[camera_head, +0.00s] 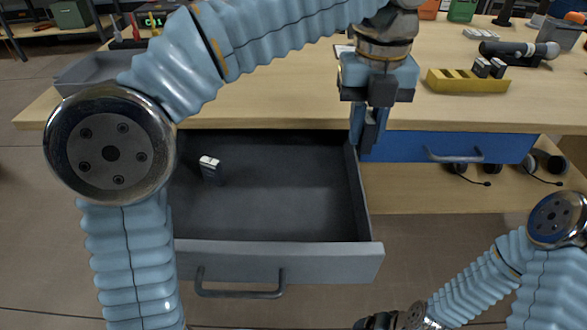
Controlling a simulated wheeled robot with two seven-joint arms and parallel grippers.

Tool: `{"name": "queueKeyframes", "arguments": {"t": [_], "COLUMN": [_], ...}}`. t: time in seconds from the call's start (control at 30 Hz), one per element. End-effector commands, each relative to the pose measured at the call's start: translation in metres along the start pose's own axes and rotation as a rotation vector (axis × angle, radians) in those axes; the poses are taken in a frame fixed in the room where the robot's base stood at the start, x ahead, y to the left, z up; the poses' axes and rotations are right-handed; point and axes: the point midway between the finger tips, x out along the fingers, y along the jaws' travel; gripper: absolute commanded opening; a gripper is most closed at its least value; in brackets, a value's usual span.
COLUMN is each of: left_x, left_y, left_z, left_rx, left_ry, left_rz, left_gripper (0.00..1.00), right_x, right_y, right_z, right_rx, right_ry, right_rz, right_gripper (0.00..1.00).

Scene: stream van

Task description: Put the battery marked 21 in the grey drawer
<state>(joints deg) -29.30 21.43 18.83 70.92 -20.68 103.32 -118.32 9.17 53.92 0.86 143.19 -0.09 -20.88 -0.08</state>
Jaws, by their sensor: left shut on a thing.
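The grey drawer (278,262) is pulled open below the table's front edge. One dark battery with a white top (210,168) stands inside it at the left; I cannot read its marking. My left gripper (368,145) points down at the drawer's back right corner, in front of the blue drawer. Its fingers are shut on a dark thing, seemingly a battery, mostly hidden between them; no number shows. Two more white-topped batteries (489,68) stand in a yellow holder (467,82) on the table. My right arm shows at the lower right, its fingers out of view.
The blue drawer (410,147) is shut, right of the grey one. The wooden table (290,95) has a grey tray (90,72) at the left and a dark cylindrical device (517,50) at the right. Headsets (545,165) lie on the shelf below. The drawer's middle and right are clear.

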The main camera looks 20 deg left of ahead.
Motion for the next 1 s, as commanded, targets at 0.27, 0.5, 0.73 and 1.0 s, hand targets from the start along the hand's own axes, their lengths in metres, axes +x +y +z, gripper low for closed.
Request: {"name": "queueKeyframes", "arguments": {"t": [0.27,0.5,0.73,1.0], "left_x": [0.035,0.067,0.081,0.113], "left_y": [0.055,0.082,0.092,0.094], "left_z": [0.016,0.024,0.027,0.028], "left_rx": [-0.003,-0.001,-0.001,0.001], "left_ry": [0.0,0.001,0.0,0.0], "left_rz": [0.001,0.0,0.0,-0.001], "left_gripper": [0.0,0.0,0.0,0.0], "right_x": [0.019,0.029,0.032,0.042], "right_y": [0.013,0.021,0.024,0.029], "right_z": [-0.004,-0.006,-0.007,-0.007], "right_rx": [0.008,0.013,0.015,0.017], "right_ry": [0.011,0.018,0.02,0.021], "right_rz": [0.008,0.014,0.016,0.018], "right_gripper": [0.86,0.86,0.86,0.86]}}
